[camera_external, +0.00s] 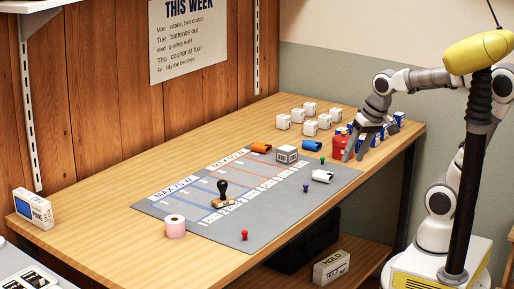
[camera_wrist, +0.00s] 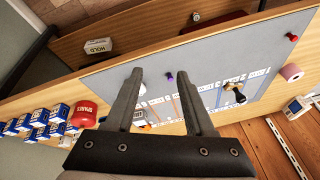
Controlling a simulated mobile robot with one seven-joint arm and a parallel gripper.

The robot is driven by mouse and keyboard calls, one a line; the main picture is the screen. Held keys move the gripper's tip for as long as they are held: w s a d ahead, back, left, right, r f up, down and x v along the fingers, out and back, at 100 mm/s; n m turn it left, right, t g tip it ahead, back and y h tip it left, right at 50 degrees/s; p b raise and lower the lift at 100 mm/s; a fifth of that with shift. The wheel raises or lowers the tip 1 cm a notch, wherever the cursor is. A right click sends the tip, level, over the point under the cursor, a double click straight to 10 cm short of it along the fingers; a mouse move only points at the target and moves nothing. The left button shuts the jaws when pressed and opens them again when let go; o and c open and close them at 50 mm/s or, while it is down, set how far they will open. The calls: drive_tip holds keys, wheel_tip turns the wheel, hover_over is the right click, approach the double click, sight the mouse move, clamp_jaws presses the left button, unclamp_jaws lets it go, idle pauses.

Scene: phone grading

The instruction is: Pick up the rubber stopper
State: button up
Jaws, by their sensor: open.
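I cannot tell for sure which thing is the rubber stopper; no label marks it. Small peg-like pieces stand on the grey mat (camera_external: 185,200): a red one (camera_external: 244,235), a purple one (camera_external: 305,188) and a green one (camera_external: 322,160). The purple one also shows between my fingers in the wrist view (camera_wrist: 169,77). A black-handled stamp (camera_external: 222,190) stands on the mat's left part. My gripper (camera_external: 355,158) is open and empty, pointing down at the table's right end beside a red container (camera_external: 340,149). That container lies left of my fingers in the wrist view (camera_wrist: 83,115).
An orange piece (camera_external: 261,147), a blue piece (camera_external: 312,146), a white piece (camera_external: 322,176) and a grey cube (camera_external: 287,154) lie around the mat's far end. White boxes (camera_external: 283,122) and blue-white boxes (camera_external: 399,118) stand behind. A pink roll (camera_external: 175,227) stands at the mat's left.

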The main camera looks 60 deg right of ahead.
drive_tip(key=w+r+m+g+p, duration=0.3)
drive_tip(key=w+r+m+p, duration=0.4)
drive_tip(key=w+p, duration=0.3)
drive_tip(key=m+g+p, duration=0.1)
drive_tip(key=m+p, duration=0.4)
drive_tip(key=m, duration=0.1)
hover_over(306, 188)
drive_tip(key=w, duration=0.1)
wheel_tip(306, 188, down, 14)
drive_tip(key=shift+w+d, duration=0.1)
drive_tip(key=shift+d, duration=0.05)
drive_tip(key=f, duration=0.1)
drive_tip(key=f+b, duration=0.1)
drive_tip(key=f, duration=0.3)
drive_tip(key=shift+s+d+f, duration=0.1)
drive_tip(key=shift+s+d, duration=0.05)
drive_tip(key=shift+s, duration=0.2)
clamp_jaws()
